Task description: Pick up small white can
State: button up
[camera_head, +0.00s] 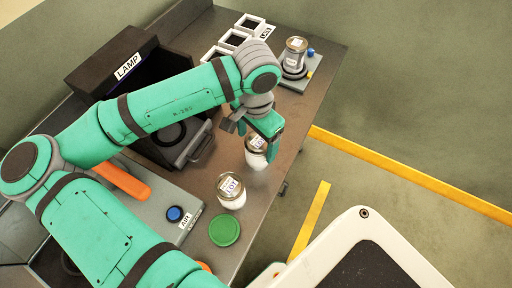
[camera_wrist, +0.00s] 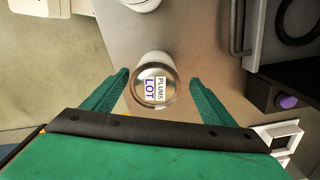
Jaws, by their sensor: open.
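A small white can (camera_head: 256,158) with a metal lid stands on the metal bench under my gripper (camera_head: 262,140). In the wrist view the can (camera_wrist: 153,92) is seen from above, its lid label reading PLUMS LOT. My gripper (camera_wrist: 158,78) is open, with one green finger on each side of the can and visible gaps between. In the head view the fingers partly hide the can. A second white can (camera_head: 231,193) with a LOT label stands nearer on the bench.
A green disc (camera_head: 224,230) lies near the second can. A dark box labelled LAMP (camera_head: 112,62) and a grey unit with a blue button (camera_head: 174,214) are on the left. White square holders (camera_head: 234,38) stand at the back. The bench's right edge is close to the can.

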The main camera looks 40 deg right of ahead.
jog(key=shift+s+f, duration=0.2)
jog(key=shift+f, duration=1.15)
jog(key=shift+s+f, duration=0.15)
jog(key=shift+f, duration=1.2)
jog(key=c, duration=1.4)
